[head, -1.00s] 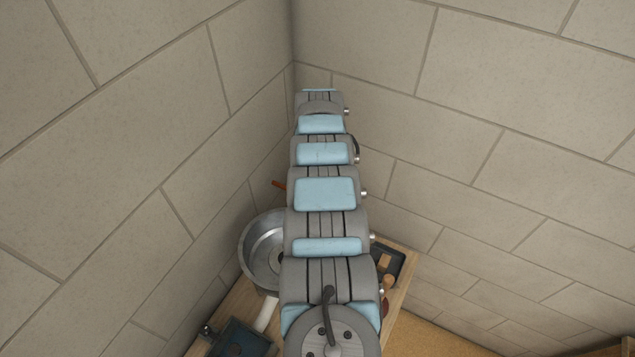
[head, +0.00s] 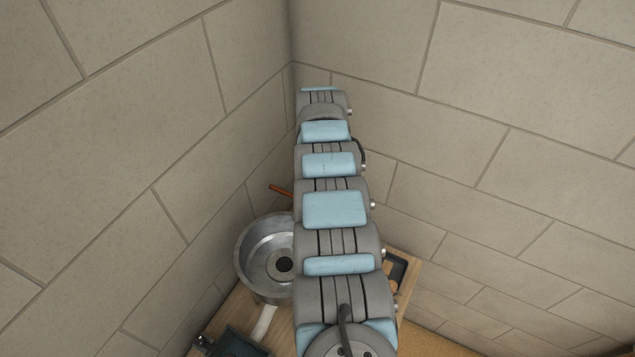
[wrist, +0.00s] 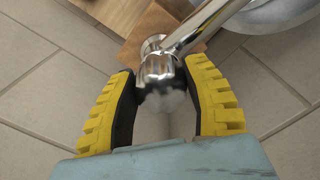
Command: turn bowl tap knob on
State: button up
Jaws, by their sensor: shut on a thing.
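In the wrist view, the chrome tap knob (wrist: 163,88) sits between the two yellow fingers of my gripper (wrist: 160,76). The fingers are shut on it from both sides, with their dark inner pads against it. A shiny chrome pipe (wrist: 200,28) runs from the knob to the upper right. The metal bowl's rim (wrist: 284,14) shows at the top right. In the head view, the metal bowl (head: 257,249) stands left of my arm, its right part hidden. My arm hides the tap knob and gripper there.
A wooden block (wrist: 150,34) lies behind the knob in the wrist view. In the head view, an orange-brown rod (head: 281,190) shows above the bowl. A dark tray (head: 399,268) lies right of my arm. Tiled walls meet closely behind the bowl.

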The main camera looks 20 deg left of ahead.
jog(key=o, duration=1.2)
jog(key=shift+r, duration=0.1)
notch_tip(320, 180, up, 12)
